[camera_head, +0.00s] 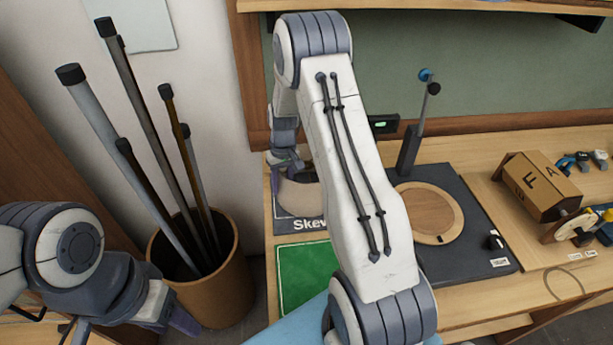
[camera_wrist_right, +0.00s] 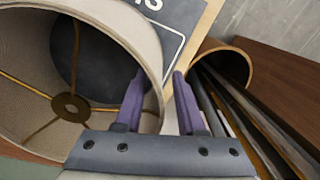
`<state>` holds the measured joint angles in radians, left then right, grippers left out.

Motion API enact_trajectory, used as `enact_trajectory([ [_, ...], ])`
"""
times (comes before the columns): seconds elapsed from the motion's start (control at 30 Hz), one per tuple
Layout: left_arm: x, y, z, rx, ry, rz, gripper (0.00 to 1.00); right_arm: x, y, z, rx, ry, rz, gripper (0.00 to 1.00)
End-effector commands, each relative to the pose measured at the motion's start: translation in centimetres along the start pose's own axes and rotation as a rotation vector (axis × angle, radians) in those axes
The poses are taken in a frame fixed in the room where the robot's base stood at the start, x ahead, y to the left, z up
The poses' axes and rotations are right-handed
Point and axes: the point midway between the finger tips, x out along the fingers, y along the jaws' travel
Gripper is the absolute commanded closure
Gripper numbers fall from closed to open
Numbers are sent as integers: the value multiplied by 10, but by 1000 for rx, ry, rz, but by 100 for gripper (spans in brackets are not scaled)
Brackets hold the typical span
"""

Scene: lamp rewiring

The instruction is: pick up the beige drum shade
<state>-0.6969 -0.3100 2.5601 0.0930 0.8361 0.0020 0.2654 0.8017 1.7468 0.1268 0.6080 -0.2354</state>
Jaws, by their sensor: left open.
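The beige drum shade (camera_head: 300,193) stands on a dark mat labelled "Skew", partly hidden by my right arm. In the right wrist view the shade (camera_wrist_right: 105,25) fills the left side, with its open end, metal spokes and round hub showing. My right gripper (camera_wrist_right: 160,85) is open, with its purple fingers apart on either side of the shade's wall: the left finger is inside the rim, the right one outside. In the head view my right gripper (camera_head: 287,160) is small and partly hidden. My left gripper (camera_head: 172,312) is open and empty at lower left, away from the shade.
A brown bin (camera_head: 210,285) with several tall poles stands left of the bench. A green mat (camera_head: 305,275) lies in front of the shade. A dark lamp stand board (camera_head: 470,225) with a wooden disc and a brown box (camera_head: 537,185) are to the right.

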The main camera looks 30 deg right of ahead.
Motion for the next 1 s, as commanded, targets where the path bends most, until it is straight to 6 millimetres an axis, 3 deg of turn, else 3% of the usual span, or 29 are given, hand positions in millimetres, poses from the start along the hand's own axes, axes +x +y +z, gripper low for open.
enact_trajectory([
  [0.33,-3,0,0,0,0,0,50,10,0,0,1,2,0,61],
  [0.37,-3,0,0,0,0,0,50,10,0,0,1,2,0,69],
  [0.43,-3,0,0,0,0,0,50,10,0,0,1,2,0,96],
  [0.47,-3,0,0,0,0,0,50,10,0,0,1,2,0,100],
  [1.0,-3,0,0,0,0,0,50,10,0,0,1,2,0,100],
])
